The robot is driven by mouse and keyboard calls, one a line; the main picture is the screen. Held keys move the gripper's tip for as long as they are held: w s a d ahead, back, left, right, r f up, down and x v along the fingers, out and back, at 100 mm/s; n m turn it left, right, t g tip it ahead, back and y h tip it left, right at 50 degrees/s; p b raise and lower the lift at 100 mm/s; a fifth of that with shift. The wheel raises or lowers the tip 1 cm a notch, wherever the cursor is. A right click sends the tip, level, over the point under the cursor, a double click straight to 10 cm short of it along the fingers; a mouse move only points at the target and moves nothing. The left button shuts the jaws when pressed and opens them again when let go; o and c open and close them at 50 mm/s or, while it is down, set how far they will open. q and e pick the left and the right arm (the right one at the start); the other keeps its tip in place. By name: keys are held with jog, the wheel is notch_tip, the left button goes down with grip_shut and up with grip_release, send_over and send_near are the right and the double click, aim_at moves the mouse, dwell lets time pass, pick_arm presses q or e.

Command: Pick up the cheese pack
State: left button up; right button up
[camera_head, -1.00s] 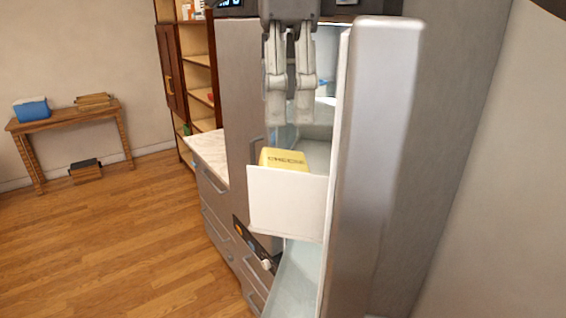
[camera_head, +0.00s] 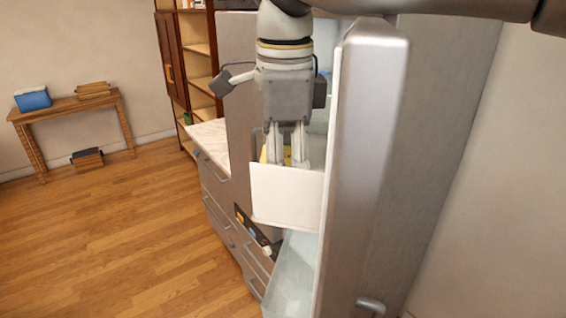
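The cheese pack (camera_head: 287,157) is a yellow block in the white door bin (camera_head: 286,196) of the open fridge. Only small yellow parts show beside and between my fingers; the rest is hidden by the fingers and the bin's front wall. My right gripper (camera_head: 287,163), on the arm entering from the upper right, points down into the bin. Its fingers are apart and reach down at the pack. Their tips are partly hidden behind the bin wall, so contact cannot be seen. My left gripper is not in view.
The fridge door (camera_head: 365,180) stands open just right of the bin. A lower clear bin (camera_head: 291,275) hangs below. A marble counter (camera_head: 211,137) with drawers stands to the left. A wooden table (camera_head: 70,108) is far left, with open floor in front.

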jog(key=shift+w+f, duration=0.1)
jog(key=c, duration=0.8)
jog(key=shift+r, duration=0.2)
